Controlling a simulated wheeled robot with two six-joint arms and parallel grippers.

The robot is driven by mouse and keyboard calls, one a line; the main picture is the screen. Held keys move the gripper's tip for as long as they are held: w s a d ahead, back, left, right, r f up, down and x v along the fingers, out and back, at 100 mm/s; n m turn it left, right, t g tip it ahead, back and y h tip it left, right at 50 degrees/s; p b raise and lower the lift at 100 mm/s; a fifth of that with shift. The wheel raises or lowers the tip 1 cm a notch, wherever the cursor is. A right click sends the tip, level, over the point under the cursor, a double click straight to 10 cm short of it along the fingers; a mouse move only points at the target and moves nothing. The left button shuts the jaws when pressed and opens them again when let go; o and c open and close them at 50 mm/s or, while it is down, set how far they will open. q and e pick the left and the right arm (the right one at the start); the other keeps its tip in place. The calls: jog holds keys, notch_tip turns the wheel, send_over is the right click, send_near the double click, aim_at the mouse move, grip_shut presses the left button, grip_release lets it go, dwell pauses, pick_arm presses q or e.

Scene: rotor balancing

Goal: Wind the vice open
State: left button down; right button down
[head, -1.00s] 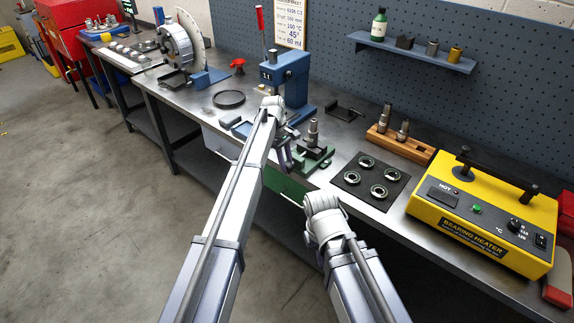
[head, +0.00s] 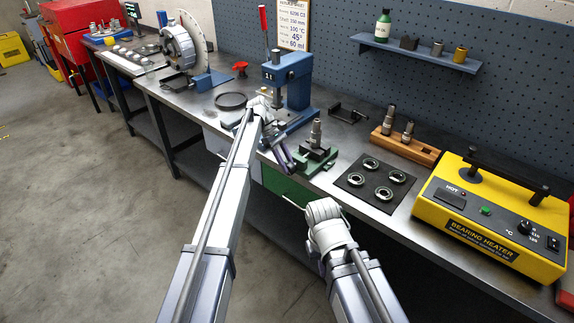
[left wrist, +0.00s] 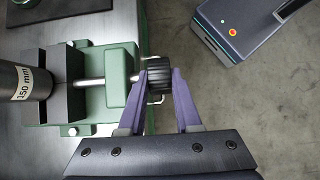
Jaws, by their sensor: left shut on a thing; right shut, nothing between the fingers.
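The small green vice (head: 318,162) stands at the bench's front edge, with a stepped steel post (head: 315,135) upright on it. In the left wrist view the vice's green body (left wrist: 122,88) has dark jaw blocks, and the post's end (left wrist: 22,82), labelled "150 mm", covers part of them. A steel screw leads to a black ribbed knob (left wrist: 159,74). My left gripper (head: 284,160) is shut on this knob, one purple finger on each side. My right gripper (head: 322,262) hangs low in front of the bench, shut and mostly hidden by its own arm.
A black mat (head: 374,182) with several rings lies right of the vice, then the yellow bearing heater (head: 490,215). A blue press (head: 288,75) stands behind it. A wooden block (head: 405,146) holds steel parts. Drawers sit below the bench edge; open floor lies left.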

pick_arm(q)
jog(key=shift+s, duration=0.1)
jog(key=c, duration=0.9)
grip_release()
jog(key=p+v, duration=0.6)
jog(key=v, duration=0.1)
jog(key=shift+a+r, duration=0.2)
jog(key=shift+r, duration=0.1)
jog(key=shift+d, duration=0.1)
